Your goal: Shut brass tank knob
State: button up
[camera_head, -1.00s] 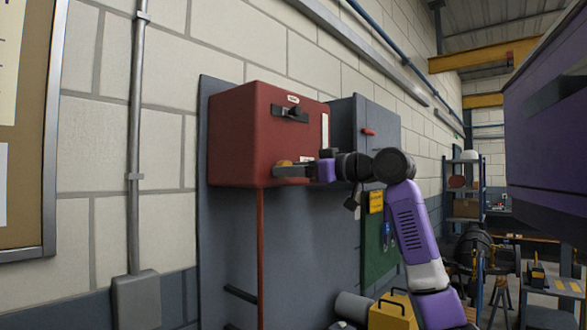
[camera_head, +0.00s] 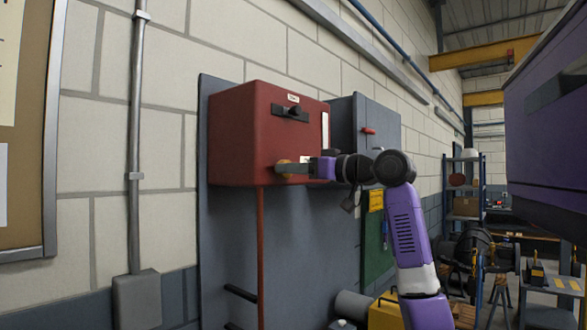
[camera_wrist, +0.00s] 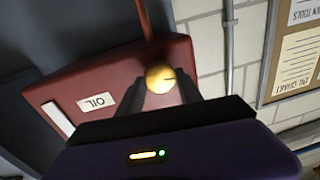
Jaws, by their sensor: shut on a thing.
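The red tank (camera_head: 243,135) is mounted on a dark wall panel. The brass knob (camera_head: 284,163) sits low on its front, and the black lever (camera_head: 290,113) is above it under a small label. My gripper (camera_head: 290,168) reaches in from the right with its jaws around the knob. In the wrist view the round brass knob (camera_wrist: 159,79) shows between the two dark fingertips, with a thin dark line on its face. My gripper (camera_wrist: 160,90) is shut on it. The "OIL" label (camera_wrist: 97,102) is beside it on the tank. The fingers partly hide the knob in the head view.
A grey cabinet (camera_head: 378,115) with a red handle stands right of the tank. A copper-coloured pipe (camera_head: 260,250) runs down below it. A grey conduit (camera_head: 134,140) and a notice board (camera_head: 25,130) are at left. A yellow box (camera_head: 385,313) stands below my arm.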

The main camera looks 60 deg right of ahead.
jog(key=shift+f+m+h+p, duration=0.1)
jog(key=shift+m+h+p, duration=0.35)
jog(key=shift+m+p, duration=2.4)
jog(key=shift+f+m+h+p, duration=0.15)
jog(key=shift+m+h, duration=0.3)
jog(key=shift+m, duration=5)
jog(key=o, duration=1.4)
jog(key=shift+c, duration=0.2)
jog(key=b+v, duration=0.2)
jog(key=v, duration=0.6)
jog(key=shift+b, duration=0.4)
jog(key=shift+d+f, duration=0.1)
